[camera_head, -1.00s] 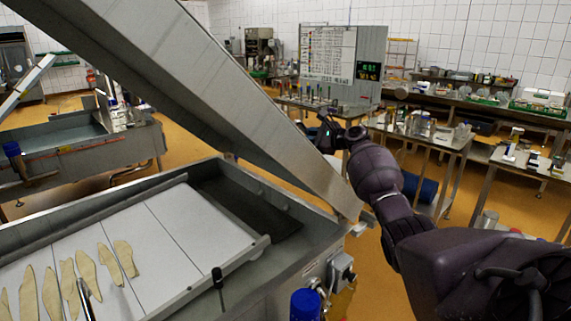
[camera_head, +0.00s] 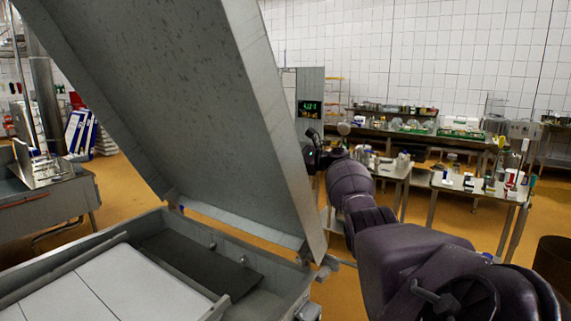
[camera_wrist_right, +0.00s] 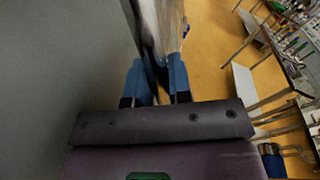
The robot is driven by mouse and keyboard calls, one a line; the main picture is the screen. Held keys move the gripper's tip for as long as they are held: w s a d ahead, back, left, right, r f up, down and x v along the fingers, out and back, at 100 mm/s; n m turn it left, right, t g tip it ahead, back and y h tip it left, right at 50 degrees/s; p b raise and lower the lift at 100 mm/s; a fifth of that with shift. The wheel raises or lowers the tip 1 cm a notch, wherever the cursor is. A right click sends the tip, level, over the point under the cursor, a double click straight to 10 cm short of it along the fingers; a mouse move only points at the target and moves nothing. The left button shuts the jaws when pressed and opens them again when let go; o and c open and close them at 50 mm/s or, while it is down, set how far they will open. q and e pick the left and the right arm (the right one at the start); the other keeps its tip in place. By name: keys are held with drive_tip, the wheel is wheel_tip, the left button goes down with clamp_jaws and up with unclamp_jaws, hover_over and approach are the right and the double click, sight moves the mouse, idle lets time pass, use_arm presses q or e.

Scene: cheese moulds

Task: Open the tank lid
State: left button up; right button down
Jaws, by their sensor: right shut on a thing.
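The tank lid (camera_head: 195,95) is a large grey metal panel, raised steeply above the tank (camera_head: 85,242) and hinged along its far side. Its upper part runs out of the head view. My right gripper (camera_head: 312,152) is at the lid's right edge, partly hidden behind it. In the right wrist view my right gripper (camera_wrist_right: 157,80) has its blue fingers either side of the lid's thin edge, shut on it. The lid's grey face (camera_wrist_right: 60,65) fills the left of that view. My left gripper is not in view.
The open tank holds white panels (camera_head: 115,280) and a dark strip at the back. Work tables with tools (camera_head: 470,185) stand at the right and back. A brown bin (camera_head: 555,262) stands at the right edge. Orange floor lies clear between.

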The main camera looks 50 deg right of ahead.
drive_tip(key=shift+a+f, duration=0.15)
drive_tip(key=shift+a, duration=0.2)
drive_tip(key=c, duration=1.1)
unclamp_jaws()
drive_tip(key=shift+a, duration=0.15)
drive_tip(key=shift+o, duration=0.2)
drive_tip(key=shift+s+d, duration=0.2)
drive_tip(key=shift+s, duration=0.05)
drive_tip(key=v, duration=1)
drive_tip(key=shift+s, duration=0.1)
